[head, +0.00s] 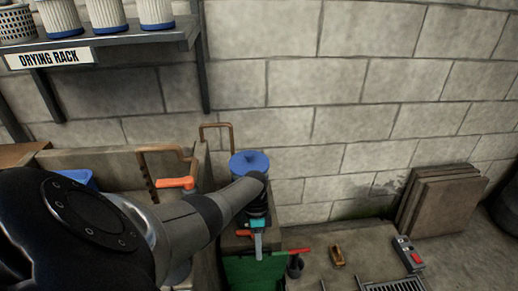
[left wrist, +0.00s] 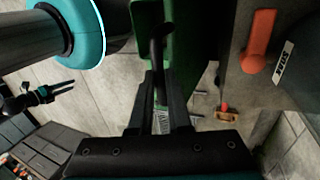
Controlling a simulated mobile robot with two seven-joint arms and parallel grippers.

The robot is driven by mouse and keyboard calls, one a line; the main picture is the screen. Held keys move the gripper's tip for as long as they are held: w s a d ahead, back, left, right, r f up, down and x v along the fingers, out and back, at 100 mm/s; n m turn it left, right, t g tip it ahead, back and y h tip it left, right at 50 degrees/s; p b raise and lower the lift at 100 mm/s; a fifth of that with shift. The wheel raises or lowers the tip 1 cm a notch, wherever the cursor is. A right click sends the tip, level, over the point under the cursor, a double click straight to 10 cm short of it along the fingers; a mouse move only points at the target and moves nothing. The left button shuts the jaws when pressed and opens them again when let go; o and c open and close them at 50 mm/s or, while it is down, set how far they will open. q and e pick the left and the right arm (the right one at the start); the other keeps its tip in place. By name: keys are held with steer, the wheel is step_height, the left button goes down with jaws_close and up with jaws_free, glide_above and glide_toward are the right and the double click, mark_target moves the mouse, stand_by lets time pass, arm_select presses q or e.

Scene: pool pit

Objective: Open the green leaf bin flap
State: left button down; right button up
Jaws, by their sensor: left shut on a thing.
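The green leaf bin (head: 252,274) stands low at the bottom middle of the head view, against the concrete ledge. Its green surface also shows in the left wrist view (left wrist: 182,50). My left gripper (head: 258,243) reaches down over the bin, and the arm hides part of it. In the left wrist view its two dark fingers (left wrist: 160,85) are closed about the end of a dark bar handle (left wrist: 160,38) in front of the green panel. I cannot tell how far the flap stands open. What seems to be my right gripper (left wrist: 62,90) shows small at the left.
An orange-handled valve (head: 176,183) and copper pipes stand left of the bin. A blue-lidded container (head: 249,163) is behind my wrist. A red-handled part (head: 298,251), a brass piece (head: 337,256) and a grey control box (head: 408,252) are to the right. The drying rack shelf (head: 110,38) is upper left.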

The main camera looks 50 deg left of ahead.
arm_select(q)
steer(key=shift+s+a+f, duration=0.2)
steer(key=shift+a, duration=0.15)
arm_select(e)
steer(key=shift+w+a+r, duration=0.1)
steer(key=shift+w+a, duration=0.05)
steer(key=shift+w, duration=0.15)
arm_select(q)
steer(key=c, duration=0.9)
jaws_free()
steer(key=shift+w+r, duration=0.1)
steer(key=shift+o, duration=0.2)
steer(key=shift+w+d, duration=0.1)
steer(key=shift+w, duration=0.05)
steer(key=shift+r, duration=0.1)
steer(key=shift+w+r, duration=0.1)
steer(key=p+v, duration=0.5)
steer(key=v, duration=1)
arm_select(e)
steer(key=s+d+r, duration=0.1)
steer(key=s, duration=0.6)
steer(key=shift+d, duration=0.25)
